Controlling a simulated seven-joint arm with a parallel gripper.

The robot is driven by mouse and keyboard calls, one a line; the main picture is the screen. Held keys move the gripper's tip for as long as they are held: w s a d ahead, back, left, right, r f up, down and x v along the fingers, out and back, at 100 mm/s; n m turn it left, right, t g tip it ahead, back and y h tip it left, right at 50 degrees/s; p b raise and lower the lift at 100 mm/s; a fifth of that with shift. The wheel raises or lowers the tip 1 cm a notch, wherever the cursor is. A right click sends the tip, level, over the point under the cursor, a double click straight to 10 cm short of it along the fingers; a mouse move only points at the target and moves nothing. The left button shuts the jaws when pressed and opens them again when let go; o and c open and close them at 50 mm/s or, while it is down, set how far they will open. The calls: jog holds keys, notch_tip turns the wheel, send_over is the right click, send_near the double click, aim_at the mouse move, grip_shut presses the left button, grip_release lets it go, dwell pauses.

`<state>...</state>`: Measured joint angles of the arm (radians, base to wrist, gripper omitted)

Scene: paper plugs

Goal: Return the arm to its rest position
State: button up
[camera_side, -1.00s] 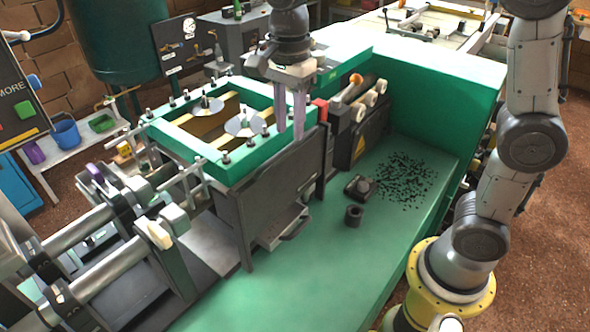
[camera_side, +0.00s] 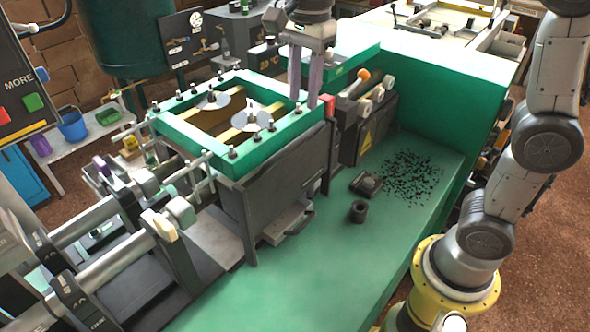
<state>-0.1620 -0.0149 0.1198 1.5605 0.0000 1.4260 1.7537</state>
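My gripper (camera_side: 304,102) hangs pointing down at the upper middle of the picture. Its two long pale fingers stand apart with nothing visible between them, so it is open and empty. The fingertips appear just above or behind the right rear corner of the green square frame (camera_side: 262,152). I cannot tell the exact height between them. My arm rises out of the top of the picture and comes down again at the right to its yellow base.
On the green bench (camera_side: 330,265) lie a small dark cylinder (camera_side: 358,212), a dark block (camera_side: 366,184) and scattered black bits (camera_side: 412,175). The bench front is clear.

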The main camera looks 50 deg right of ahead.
jog(key=s+d+r+n+t, duration=0.1)
jog(key=s+d+n+t, duration=0.2)
jog(key=s, duration=0.8)
jog(key=s+d+f+n+t, duration=0.2)
jog(key=s+f+n, duration=0.5)
jog(key=n, duration=0.8)
jog(key=shift+d+f, duration=0.3)
jog(key=shift+f, duration=0.45)
dwell(0.6)
